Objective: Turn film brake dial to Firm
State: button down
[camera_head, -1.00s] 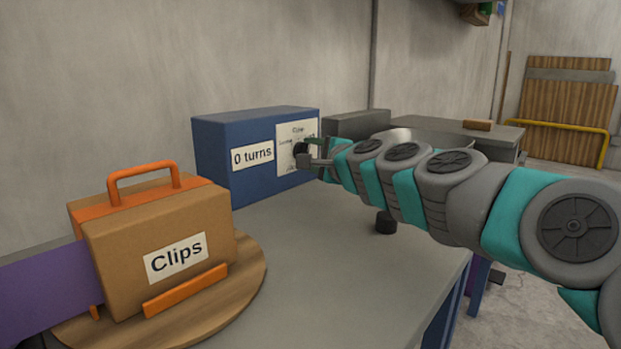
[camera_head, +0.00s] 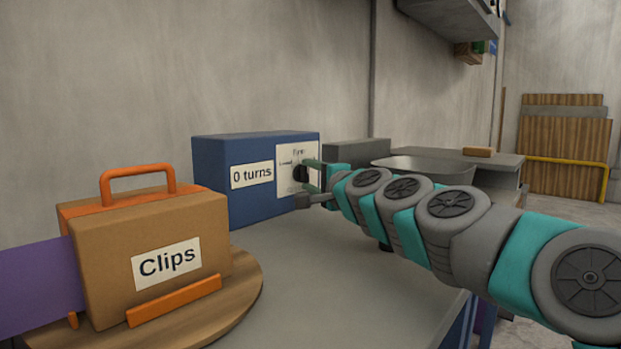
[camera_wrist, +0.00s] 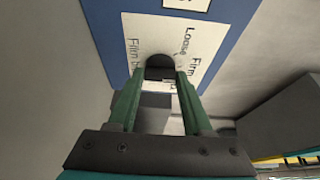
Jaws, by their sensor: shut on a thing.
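The film brake dial (camera_head: 300,173) is a dark round knob on a white label plate (camera_head: 291,186) on the front of a blue box (camera_head: 230,205). My gripper (camera_head: 310,182) is at the dial, its fingers shut on it from the right. In the wrist view the dial (camera_wrist: 160,66) sits between the two green fingertips of my gripper (camera_wrist: 158,78). The plate (camera_wrist: 145,30) there shows the words Loose and Firm, turned sideways. The fingers partly hide the dial, and its pointer cannot be made out.
A "0 turns" label (camera_head: 252,175) is on the same box. A brown Clips box (camera_head: 150,235) with an orange handle stands on a round wooden board (camera_head: 245,300) at the left. The grey tabletop (camera_head: 330,275) between is clear. A grey tray (camera_head: 425,168) lies behind my arm.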

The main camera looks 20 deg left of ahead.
jog(key=shift+c, duration=1.6)
grip_release()
jog(key=shift+s+d, duration=0.35)
jog(key=shift+d, duration=0.05)
jog(key=shift+p+v, duration=0.45)
jog(key=shift+v, duration=2.9)
jog(key=shift+r, duration=0.1)
